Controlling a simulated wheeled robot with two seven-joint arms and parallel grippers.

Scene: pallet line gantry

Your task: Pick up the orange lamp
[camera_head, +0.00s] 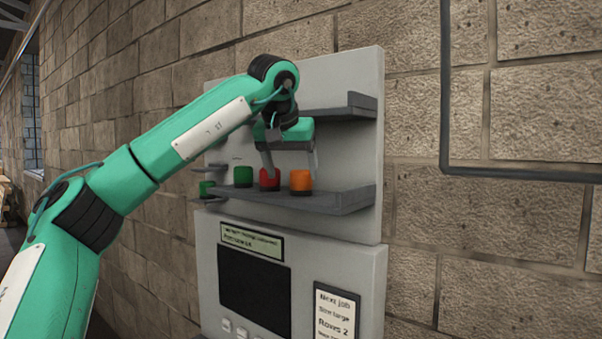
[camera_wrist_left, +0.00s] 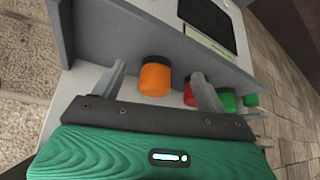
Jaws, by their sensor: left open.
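The orange lamp (camera_head: 300,181) has a dark base and stands on the lower grey shelf, rightmost in a row of lamps. My left gripper (camera_head: 290,176) is at the shelf with its fingers spread, one in front of the red lamp (camera_head: 269,178) and one just behind the orange lamp. In the left wrist view the orange lamp (camera_wrist_left: 155,76) shows between the two open fingers (camera_wrist_left: 160,88), nearer the left one. The red lamp (camera_wrist_left: 190,94) is close by the right finger. I cannot tell whether either finger touches a lamp. My right gripper is not in view.
Green lamps (camera_head: 243,176) stand left of the red one. The lower shelf (camera_head: 340,200) and an upper shelf (camera_head: 350,108) jut from the grey panel, which has a dark screen (camera_head: 254,289) below. A dark pipe (camera_head: 445,90) runs on the stone wall at right.

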